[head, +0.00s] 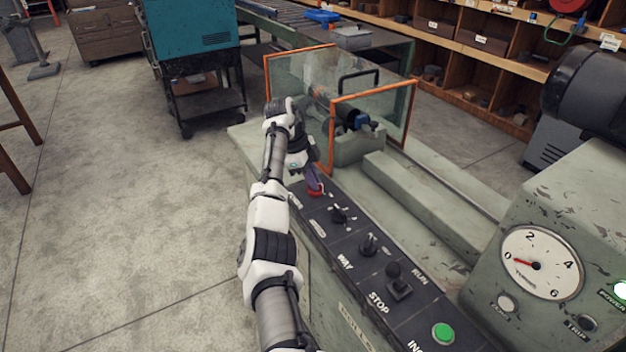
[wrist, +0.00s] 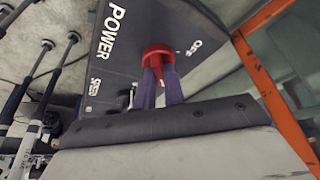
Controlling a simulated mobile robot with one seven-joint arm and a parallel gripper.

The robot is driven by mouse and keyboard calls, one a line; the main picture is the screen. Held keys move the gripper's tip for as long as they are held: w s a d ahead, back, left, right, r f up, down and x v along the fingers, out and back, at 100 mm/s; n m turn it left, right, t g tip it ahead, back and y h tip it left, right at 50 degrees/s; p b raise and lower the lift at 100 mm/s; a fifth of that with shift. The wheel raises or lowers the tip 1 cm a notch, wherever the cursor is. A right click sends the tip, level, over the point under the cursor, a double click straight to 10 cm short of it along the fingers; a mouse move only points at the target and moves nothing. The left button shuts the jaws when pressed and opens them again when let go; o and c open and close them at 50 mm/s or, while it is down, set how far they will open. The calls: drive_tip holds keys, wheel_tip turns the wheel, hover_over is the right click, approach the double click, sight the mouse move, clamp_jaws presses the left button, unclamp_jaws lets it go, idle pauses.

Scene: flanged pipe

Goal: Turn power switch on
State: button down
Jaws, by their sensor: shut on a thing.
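The power switch is a red rotary knob (wrist: 157,56) on the dark control panel (wrist: 118,50), beside the "POWER" and "OFF" lettering in the wrist view. In the head view the red knob (head: 315,191) shows at the far end of the panel strip. My gripper (wrist: 160,75) has its two purple fingers on the red knob, one on each side of its grip. In the head view my gripper (head: 313,180) reaches down to the knob from above. The fingers partly hide the knob, and its "ON" marking is not visible.
Black levers (head: 368,243) and a green button (head: 443,333) sit along the same panel. An orange-framed clear guard (head: 372,95) stands close behind my gripper. A gauge (head: 540,263) is at the right. Open floor (head: 130,220) lies to the left.

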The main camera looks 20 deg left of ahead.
idle(0.4)
drive_tip(key=c, duration=1.5)
unclamp_jaws()
drive_tip(key=shift+r, duration=0.15)
drive_tip(key=v, duration=1.3)
drive_tip(key=shift+r, duration=0.25)
